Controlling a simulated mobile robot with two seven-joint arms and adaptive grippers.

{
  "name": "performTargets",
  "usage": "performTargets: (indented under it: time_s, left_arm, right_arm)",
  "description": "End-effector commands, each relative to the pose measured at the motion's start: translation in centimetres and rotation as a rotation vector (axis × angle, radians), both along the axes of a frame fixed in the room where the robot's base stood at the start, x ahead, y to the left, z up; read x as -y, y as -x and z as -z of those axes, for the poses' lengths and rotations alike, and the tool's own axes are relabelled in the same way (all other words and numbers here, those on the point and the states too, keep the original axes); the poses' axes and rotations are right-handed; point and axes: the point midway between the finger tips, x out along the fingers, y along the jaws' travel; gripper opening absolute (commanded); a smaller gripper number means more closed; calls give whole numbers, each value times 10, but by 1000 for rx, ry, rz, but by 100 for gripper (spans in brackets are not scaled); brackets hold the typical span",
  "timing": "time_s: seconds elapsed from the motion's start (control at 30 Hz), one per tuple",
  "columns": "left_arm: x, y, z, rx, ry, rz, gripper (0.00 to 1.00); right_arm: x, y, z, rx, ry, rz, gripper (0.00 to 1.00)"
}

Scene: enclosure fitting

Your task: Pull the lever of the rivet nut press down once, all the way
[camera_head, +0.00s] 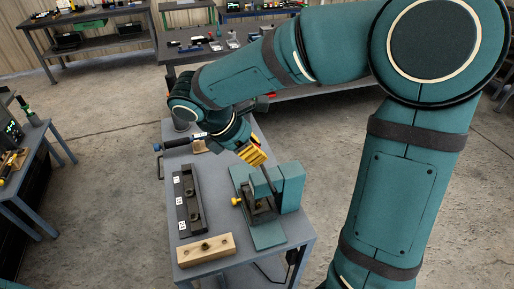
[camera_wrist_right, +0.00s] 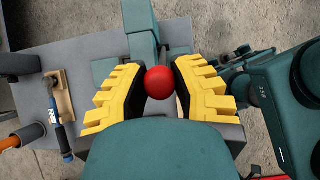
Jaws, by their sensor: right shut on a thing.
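The teal rivet nut press (camera_head: 290,187) stands on the right part of the small grey table. A dark lever bar (camera_head: 264,180) runs from it up toward my right gripper (camera_head: 252,154). In the right wrist view, the lever's red ball knob (camera_wrist_right: 159,83) sits between the yellow fingers of my right gripper (camera_wrist_right: 160,85), which is shut on it. The knob is hidden by the fingers in the head view. The gripper is above the press, so the lever looks raised. My left gripper is not in view.
A dark rail with white labels (camera_head: 187,200) and a wooden block with holes (camera_head: 206,249) lie left of the press. A blue-handled tool (camera_head: 177,143) lies at the table's back. Workbenches stand behind and at the left. Bare floor lies between them.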

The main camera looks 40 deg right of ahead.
Motion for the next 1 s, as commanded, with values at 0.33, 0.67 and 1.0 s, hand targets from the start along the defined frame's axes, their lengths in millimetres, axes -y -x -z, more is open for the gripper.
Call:
performTargets:
  time_s: [0.33,0.67,1.0]
  left_arm:
    - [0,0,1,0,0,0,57]
    - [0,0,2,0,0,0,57]
    - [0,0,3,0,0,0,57]
  right_arm:
    - [-12,-5,4,4,-2,-6,0]
    - [-25,-8,9,5,-3,-3,0]
    - [-28,-10,11,4,-2,-4,0]
